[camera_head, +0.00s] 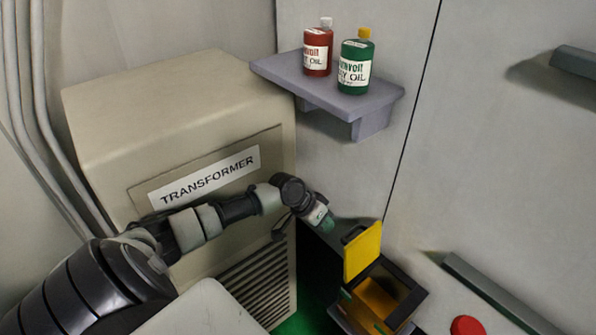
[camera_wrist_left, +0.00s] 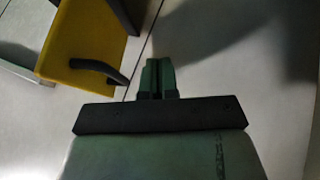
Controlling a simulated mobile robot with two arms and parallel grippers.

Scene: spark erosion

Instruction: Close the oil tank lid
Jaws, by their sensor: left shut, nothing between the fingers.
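The oil tank (camera_head: 408,296) is a dark box with a yellow inside, low at the right of the transformer. Its yellow lid (camera_head: 363,251) stands raised, roughly upright, so the tank is open. In the left wrist view the lid (camera_wrist_left: 82,42) is at the upper left, with a dark curved handle (camera_wrist_left: 98,68) on it. My left gripper (camera_head: 327,223) is just up and left of the lid in the head view. In the wrist view its green fingers (camera_wrist_left: 157,77) are together and empty, apart from the lid in the picture. My right gripper is not in view.
The beige transformer cabinet (camera_head: 180,110) stands at the left, behind my left arm. A grey wall shelf (camera_head: 290,70) above holds a red bottle (camera_head: 318,48) and a green bottle (camera_head: 356,64). A red round object (camera_head: 466,325) is at the lower right.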

